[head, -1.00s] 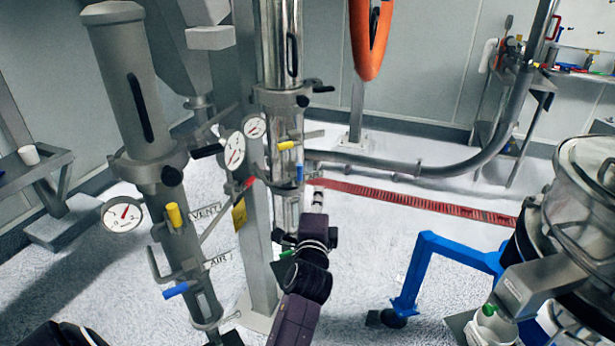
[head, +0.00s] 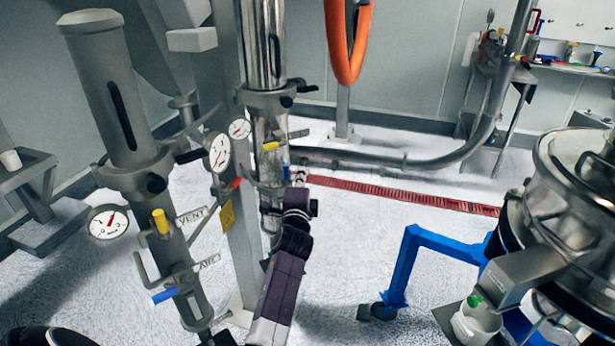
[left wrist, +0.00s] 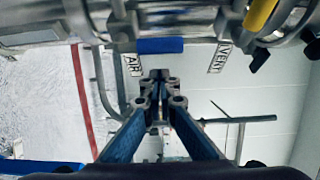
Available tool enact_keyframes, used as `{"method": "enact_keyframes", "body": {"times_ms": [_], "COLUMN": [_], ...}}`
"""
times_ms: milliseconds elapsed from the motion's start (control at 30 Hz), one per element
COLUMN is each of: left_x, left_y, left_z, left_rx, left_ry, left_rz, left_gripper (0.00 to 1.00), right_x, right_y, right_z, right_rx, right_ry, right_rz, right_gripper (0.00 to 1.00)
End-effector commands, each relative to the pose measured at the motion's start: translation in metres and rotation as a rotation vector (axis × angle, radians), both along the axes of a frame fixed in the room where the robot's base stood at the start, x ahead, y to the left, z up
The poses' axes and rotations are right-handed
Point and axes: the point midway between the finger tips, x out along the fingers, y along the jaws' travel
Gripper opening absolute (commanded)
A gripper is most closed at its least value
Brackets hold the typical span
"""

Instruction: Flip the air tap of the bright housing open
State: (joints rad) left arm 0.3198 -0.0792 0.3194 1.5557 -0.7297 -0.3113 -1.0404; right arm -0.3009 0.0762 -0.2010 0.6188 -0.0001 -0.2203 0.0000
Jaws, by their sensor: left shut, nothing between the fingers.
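The bright housing (head: 262,45) is the shiny steel cylinder on the post, left of centre in the head view. Its blue air tap (head: 285,173) sits low on it, below the yellow tap (head: 270,147). In the left wrist view the blue handle (left wrist: 160,45) lies crosswise beside the AIR label (left wrist: 133,65); the yellow handle (left wrist: 259,15) is by the VENT label (left wrist: 219,57). My left gripper (head: 300,178) is shut and empty, close to the blue handle. Its fingertips (left wrist: 158,76) appear just below the handle; contact cannot be told. My right gripper is not in view.
A dull grey housing (head: 110,100) with its own yellow and blue taps (head: 165,295) stands at the left. Pressure gauges (head: 219,152) stick out between the housings. A blue-legged frame (head: 405,265) and steel sifter (head: 570,190) are at the right. Floor between is clear.

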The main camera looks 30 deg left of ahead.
Motion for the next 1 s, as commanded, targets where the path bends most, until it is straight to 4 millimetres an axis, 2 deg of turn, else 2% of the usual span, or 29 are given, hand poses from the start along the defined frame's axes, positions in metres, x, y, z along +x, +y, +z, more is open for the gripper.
{"method": "enact_keyframes", "body": {"times_ms": [33, 233, 1000], "left_x": [-0.005, -0.015, -0.018], "left_y": [0.004, 0.012, 0.015], "left_z": [0.005, 0.003, 0.002], "left_rx": [0.004, 0.001, -0.034], "left_ry": [-0.001, -0.003, -0.059], "left_rz": [-0.001, -0.002, -0.002], "left_gripper": [0.0, 0.0, 0.0], "right_x": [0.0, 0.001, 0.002], "right_y": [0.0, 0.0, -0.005], "right_z": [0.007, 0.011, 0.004], "right_rx": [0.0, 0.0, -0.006], "right_ry": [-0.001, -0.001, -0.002], "right_rz": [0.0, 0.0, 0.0], "right_gripper": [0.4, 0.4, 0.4]}}
